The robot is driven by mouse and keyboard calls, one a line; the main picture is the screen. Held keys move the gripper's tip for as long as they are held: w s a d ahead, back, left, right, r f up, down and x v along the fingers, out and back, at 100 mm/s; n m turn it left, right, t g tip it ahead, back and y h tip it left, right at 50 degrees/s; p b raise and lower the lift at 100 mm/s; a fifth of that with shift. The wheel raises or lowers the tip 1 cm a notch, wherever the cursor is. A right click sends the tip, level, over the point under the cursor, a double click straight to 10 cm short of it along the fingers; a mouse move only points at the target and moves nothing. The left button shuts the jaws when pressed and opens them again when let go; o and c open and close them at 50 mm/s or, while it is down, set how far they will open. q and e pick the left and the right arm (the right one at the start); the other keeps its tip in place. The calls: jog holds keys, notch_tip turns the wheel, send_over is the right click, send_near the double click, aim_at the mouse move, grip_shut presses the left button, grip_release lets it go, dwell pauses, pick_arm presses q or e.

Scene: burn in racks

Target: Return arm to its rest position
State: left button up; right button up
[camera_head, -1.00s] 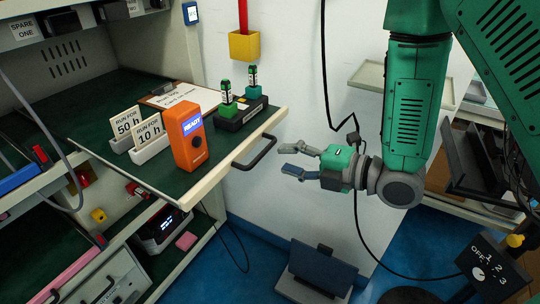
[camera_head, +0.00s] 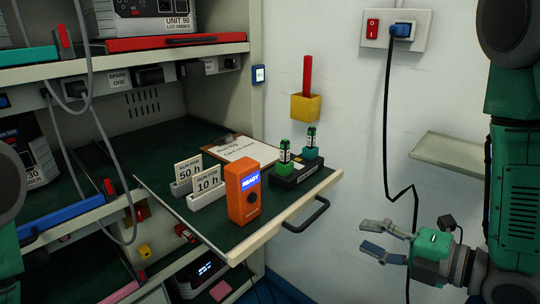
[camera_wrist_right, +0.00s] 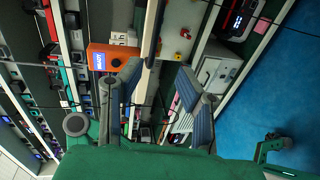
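My right gripper (camera_head: 378,241) is at the lower right of the head view, to the right of the pull-out shelf and apart from its handle (camera_head: 306,216). Its fingers are spread with nothing between them. In the right wrist view the two fingers (camera_wrist_right: 165,95) are also apart and empty, with the shelf edge beyond them. My right arm (camera_head: 515,190) runs down the right edge of the head view.
The pull-out shelf (camera_head: 245,249) holds an orange READY device (camera_head: 243,205), cards marked 50 h (camera_head: 187,174) and 10 h (camera_head: 207,186), a clipboard (camera_head: 240,149) and a black holder with green-capped vials (camera_head: 297,175). A black cable (camera_head: 387,120) hangs behind my right gripper. A wall ledge (camera_head: 450,152) is nearby.

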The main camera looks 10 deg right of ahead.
jog(key=s+d+f+m+g+h, duration=0.1)
jog(key=s+f+m+g+h, duration=0.2)
jog(key=f+m, duration=0.55)
jog(key=s+f+m+g+h, duration=0.25)
jog(key=f+m, duration=0.25)
jog(key=f, duration=0.6)
jog(key=s+f+m+g+h, duration=0.3)
jog(key=s+f+m+g, duration=0.3)
jog(key=s, duration=0.9)
notch_tip(320, 180, down, 3)
jog(key=m, duration=0.5)
jog(key=shift+h, duration=0.35)
